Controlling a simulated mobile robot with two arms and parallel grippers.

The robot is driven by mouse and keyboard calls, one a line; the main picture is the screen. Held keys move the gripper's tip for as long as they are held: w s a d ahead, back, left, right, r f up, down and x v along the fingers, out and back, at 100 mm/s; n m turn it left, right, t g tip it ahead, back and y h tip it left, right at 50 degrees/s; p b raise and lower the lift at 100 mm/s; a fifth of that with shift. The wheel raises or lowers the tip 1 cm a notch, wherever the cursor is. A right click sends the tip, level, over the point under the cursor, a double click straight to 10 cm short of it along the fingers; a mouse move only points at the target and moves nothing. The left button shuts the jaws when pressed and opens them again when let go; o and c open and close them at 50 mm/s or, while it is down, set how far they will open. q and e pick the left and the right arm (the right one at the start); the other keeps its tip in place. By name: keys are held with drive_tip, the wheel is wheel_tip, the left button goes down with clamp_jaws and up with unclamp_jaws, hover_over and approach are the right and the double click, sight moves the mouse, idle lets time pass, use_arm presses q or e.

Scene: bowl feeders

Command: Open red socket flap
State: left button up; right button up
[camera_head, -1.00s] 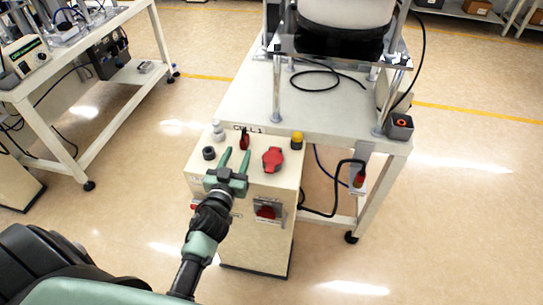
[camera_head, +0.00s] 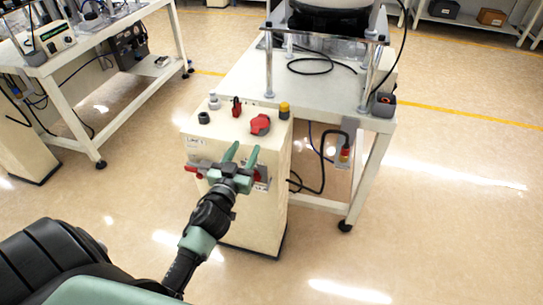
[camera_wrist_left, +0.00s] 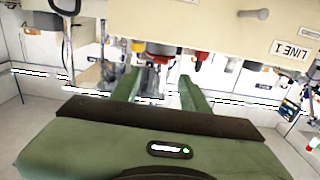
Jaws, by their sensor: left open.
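The red socket (camera_head: 260,124) sits on the top panel of a cream cabinet (camera_head: 215,155); its flap looks down, but it is too small to be sure. My left gripper (camera_head: 241,150) is open and empty. Its fingers overlap the cabinet's front face in the head view, nearer me than the socket and slightly left of it, not touching it. In the left wrist view, turned upside down, the open fingers (camera_wrist_left: 159,82) point toward the row of controls. A red part (camera_wrist_left: 160,48), probably the socket, appears between them. My right gripper is not in view.
A red switch lever (camera_head: 236,106), yellow button (camera_head: 284,110) and black knob (camera_head: 204,117) stand around the socket. A front switch (camera_head: 262,182) is partly hidden by my gripper. A white table (camera_head: 320,90) with a machine stands behind. A red plug (camera_head: 344,155) hangs at right.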

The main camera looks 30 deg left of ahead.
sight(254, 134)
use_arm(q)
drive_tip(key=x, duration=0.5)
drive_tip(key=shift+s+a+f, duration=0.1)
drive_tip(key=shift+a+f, duration=0.05)
drive_tip(key=shift+p+x, duration=0.3)
drive_tip(key=shift+x, duration=1.15)
clamp_jaws()
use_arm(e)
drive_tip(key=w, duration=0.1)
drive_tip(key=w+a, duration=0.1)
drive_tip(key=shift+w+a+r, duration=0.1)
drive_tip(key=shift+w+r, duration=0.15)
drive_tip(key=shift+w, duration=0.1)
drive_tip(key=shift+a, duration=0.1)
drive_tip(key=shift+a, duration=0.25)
